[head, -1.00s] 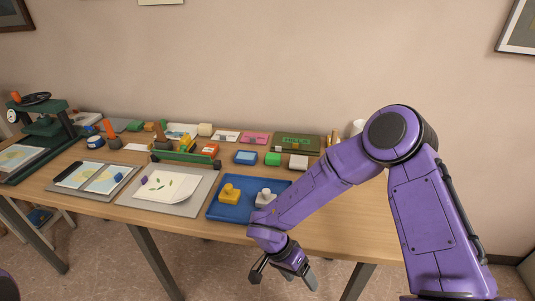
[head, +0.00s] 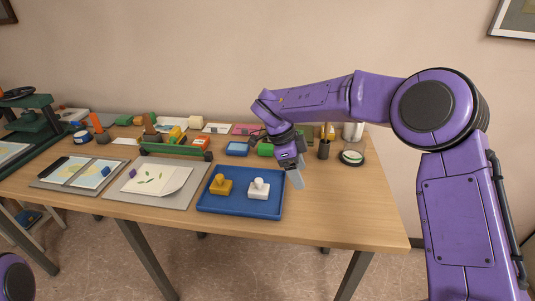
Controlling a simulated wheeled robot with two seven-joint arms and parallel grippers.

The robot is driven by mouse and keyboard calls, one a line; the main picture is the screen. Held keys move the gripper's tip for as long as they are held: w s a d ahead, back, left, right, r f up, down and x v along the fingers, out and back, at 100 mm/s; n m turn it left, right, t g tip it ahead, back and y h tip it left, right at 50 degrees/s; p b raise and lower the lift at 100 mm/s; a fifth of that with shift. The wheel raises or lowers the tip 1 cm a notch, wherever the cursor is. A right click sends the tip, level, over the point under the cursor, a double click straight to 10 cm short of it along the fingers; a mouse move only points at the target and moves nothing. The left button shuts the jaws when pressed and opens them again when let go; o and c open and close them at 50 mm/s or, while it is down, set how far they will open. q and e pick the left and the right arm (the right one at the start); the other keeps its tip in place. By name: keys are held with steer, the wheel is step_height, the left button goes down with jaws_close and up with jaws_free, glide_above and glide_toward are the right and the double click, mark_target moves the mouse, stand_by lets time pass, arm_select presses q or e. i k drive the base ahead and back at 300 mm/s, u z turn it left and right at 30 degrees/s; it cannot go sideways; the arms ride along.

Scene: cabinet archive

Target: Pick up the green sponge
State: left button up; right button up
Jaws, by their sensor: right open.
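A small green block (head: 265,149), which looks like the green sponge, lies on the table just right of a blue pad (head: 237,149). My right gripper (head: 294,175) is above the table, right of and nearer than the green block, pointing down. It is open, with nothing visible in it. Its wrist and forearm cover part of the area behind and right of the block. My left gripper is not in view.
A blue tray (head: 240,207) with a yellow and a white stamp stands in front. A pen cup (head: 324,149) and a round dish (head: 351,158) are at right. A paper board (head: 155,190) lies left. The front right tabletop (head: 340,210) is clear.

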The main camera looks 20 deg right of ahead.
mark_target(266, 149)
steer(key=i, duration=0.95)
